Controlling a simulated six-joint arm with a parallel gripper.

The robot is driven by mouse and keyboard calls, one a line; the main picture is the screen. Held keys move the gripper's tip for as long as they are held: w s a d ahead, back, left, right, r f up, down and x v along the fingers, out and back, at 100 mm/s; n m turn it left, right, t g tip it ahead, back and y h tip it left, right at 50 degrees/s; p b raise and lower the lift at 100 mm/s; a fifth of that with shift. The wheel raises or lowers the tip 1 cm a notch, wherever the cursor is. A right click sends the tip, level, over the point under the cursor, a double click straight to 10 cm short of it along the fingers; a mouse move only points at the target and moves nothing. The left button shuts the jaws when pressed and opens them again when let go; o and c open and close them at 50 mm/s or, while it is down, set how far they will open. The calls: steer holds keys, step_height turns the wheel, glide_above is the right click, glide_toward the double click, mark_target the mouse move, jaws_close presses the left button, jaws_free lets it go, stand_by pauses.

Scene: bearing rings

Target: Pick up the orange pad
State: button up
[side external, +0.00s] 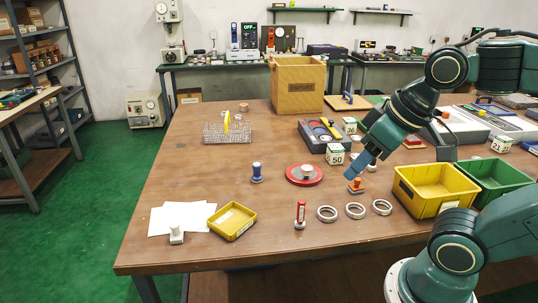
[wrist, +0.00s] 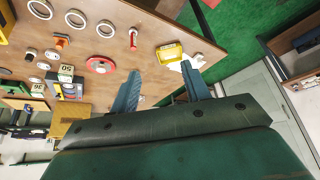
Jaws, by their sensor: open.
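The orange pad (side external: 356,186) is a small orange block with an upright knob, standing on the brown table left of the yellow bin. It also shows in the wrist view (wrist: 61,41), at upper left, well outside the space between the fingers. My gripper (side external: 362,166) has blue-grey fingers pointing down and left; in the side view they appear just above the pad, with a gap I cannot judge. In the wrist view the two fingers (wrist: 160,67) are spread apart with nothing held between them.
Yellow (side external: 424,188) and green (side external: 490,180) bins stand right of the pad. Several metal rings (side external: 355,210) and a red-handled tool (side external: 300,214) lie in front. A red disc (side external: 296,180), blue-handled stamp (side external: 257,172) and number block (side external: 335,154) stand nearby. The left-middle table is mostly clear.

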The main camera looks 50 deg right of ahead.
steer(key=w+d+m+g+h, duration=0.1)
steer(key=w+d+m+g, duration=0.1)
steer(key=w+d+m, duration=0.35)
steer(key=m+g+y, duration=0.1)
steer(key=m+g, duration=0.2)
steer(key=m, duration=0.8)
glide_above(358, 179)
step_height(358, 179, down, 15)
steer(key=shift+n, duration=0.25)
steer(key=shift+w+f, duration=0.1)
steer(key=shift+f, duration=4.1)
